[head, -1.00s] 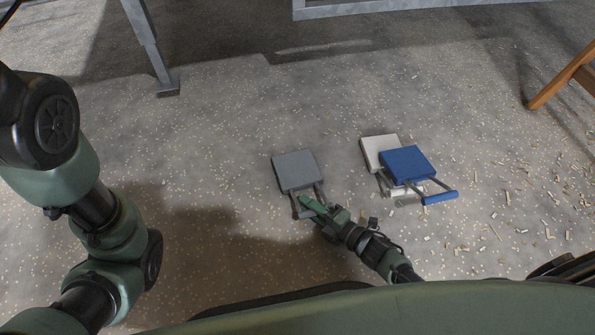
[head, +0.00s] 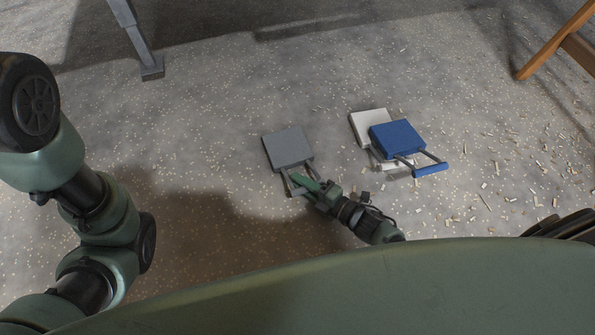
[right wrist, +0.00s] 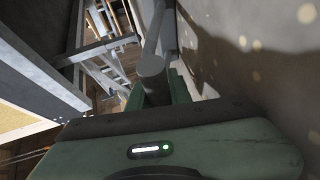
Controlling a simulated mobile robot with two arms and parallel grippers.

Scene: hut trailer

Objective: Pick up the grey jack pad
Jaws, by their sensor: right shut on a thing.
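The grey jack pad (head: 288,148) is a flat square block with a handle on two bars, seen left of centre on the floor in the head view. My right gripper (head: 302,188) is at the handle on its near side and is shut on it. In the right wrist view the round end of the handle (right wrist: 151,66) sits between the green fingers. I cannot tell whether the pad is lifted clear of the floor. Only my left arm's links show at the left; its gripper is out of view.
A blue pad (head: 397,136) with a handle lies partly over a white pad (head: 367,123) to the right. A metal leg (head: 147,58) stands at the upper left, a wooden leg (head: 552,45) at the upper right. Chips (head: 487,200) litter the floor at right.

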